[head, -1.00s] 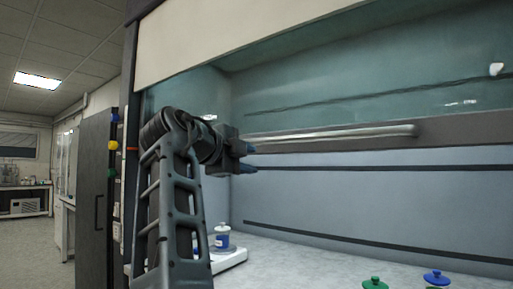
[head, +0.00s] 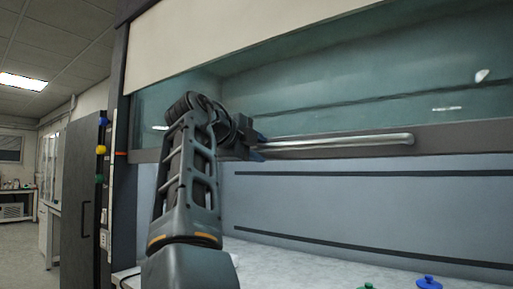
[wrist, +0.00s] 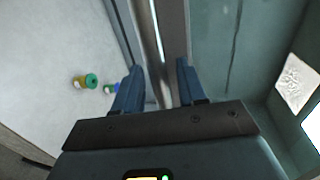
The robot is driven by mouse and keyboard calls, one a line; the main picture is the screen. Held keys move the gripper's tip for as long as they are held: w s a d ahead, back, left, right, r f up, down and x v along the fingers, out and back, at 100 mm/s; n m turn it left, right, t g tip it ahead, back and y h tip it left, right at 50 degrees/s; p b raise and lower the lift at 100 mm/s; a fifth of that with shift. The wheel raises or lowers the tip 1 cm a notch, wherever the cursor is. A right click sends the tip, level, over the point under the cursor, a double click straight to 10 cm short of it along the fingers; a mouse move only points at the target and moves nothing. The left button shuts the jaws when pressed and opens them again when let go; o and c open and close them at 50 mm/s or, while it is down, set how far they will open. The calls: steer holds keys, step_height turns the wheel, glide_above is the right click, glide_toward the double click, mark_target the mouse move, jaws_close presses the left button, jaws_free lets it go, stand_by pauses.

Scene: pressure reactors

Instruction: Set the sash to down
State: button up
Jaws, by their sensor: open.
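The fume hood sash (head: 190,112) is a glass pane with a grey bottom frame (head: 460,136), partly raised, with an open gap beneath it. A long silver handle bar (head: 340,141) runs along that frame. My gripper (head: 261,146) is at the bar's left end, one blue finger above it and one below. In the wrist view, the bar (wrist: 157,40) passes between the two spread fingers of my gripper (wrist: 160,68). Contact between fingers and bar cannot be told.
Below the sash is a pale worktop (head: 300,262). A blue-lidded jar (head: 428,282) and a green lid (head: 368,287) show at its front; the wrist view shows a green-capped jar (wrist: 91,80). A dark cabinet (head: 80,190) stands left of the hood.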

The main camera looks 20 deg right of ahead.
steer(key=shift+d, duration=0.1)
jaws_close()
stand_by(0.3)
